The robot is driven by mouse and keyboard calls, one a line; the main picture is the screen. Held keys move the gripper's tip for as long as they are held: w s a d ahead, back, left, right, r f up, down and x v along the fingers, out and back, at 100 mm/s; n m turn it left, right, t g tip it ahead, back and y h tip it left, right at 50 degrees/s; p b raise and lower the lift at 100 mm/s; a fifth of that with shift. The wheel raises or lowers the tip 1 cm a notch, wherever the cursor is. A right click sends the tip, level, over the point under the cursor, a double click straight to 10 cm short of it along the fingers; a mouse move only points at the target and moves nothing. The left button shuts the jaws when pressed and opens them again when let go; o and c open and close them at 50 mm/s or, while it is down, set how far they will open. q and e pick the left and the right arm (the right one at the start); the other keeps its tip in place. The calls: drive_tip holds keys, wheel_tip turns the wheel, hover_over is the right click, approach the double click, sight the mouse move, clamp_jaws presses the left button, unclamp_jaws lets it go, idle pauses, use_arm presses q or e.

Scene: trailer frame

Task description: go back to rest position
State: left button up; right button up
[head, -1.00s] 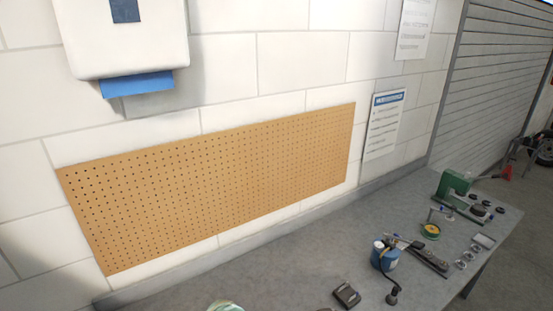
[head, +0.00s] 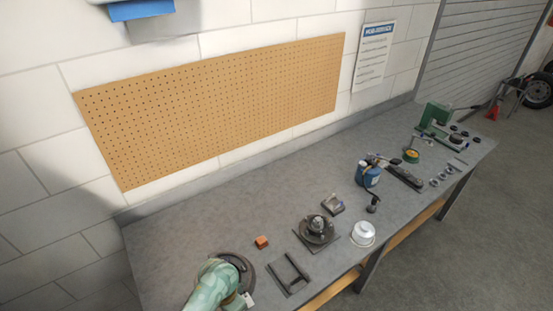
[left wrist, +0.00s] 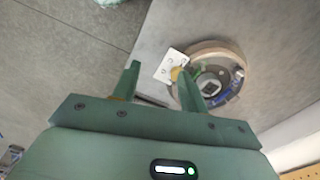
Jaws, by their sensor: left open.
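My left gripper (left wrist: 158,70) is open in the left wrist view, its two green fingers apart. In the head view my pale green left arm (head: 208,284) is at the bottom left and partly covers the dark round piece (head: 242,266). My right gripper is not in view.
The grey bench (head: 170,240) holds an orange block (head: 262,242), a black frame (head: 289,274), a dark round fixture (head: 318,229), a white round container (head: 363,233), a blue canister (head: 368,174) and a green press (head: 435,117). The bench's back left is clear. A pegboard (head: 220,100) hangs behind.

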use_arm(q)
drive_tip(key=s+a+f+n+b, duration=0.1)
drive_tip(key=s+a+f, duration=0.4)
drive_tip(key=s, duration=0.6)
drive_tip(key=s+a+f+n+t, duration=0.1)
drive_tip(key=s+a+f+n, duration=0.15)
drive_tip(key=s+f, duration=0.7)
drive_tip(key=s+a+f+n+b, duration=0.1)
drive_tip(key=s+a+f, duration=0.4)
drive_tip(key=s, duration=0.8)
wheel_tip(320, 180, down, 24)
drive_tip(key=b, duration=2.4)
drive_tip(key=shift+s, duration=0.25)
drive_tip(key=shift+d, duration=0.1)
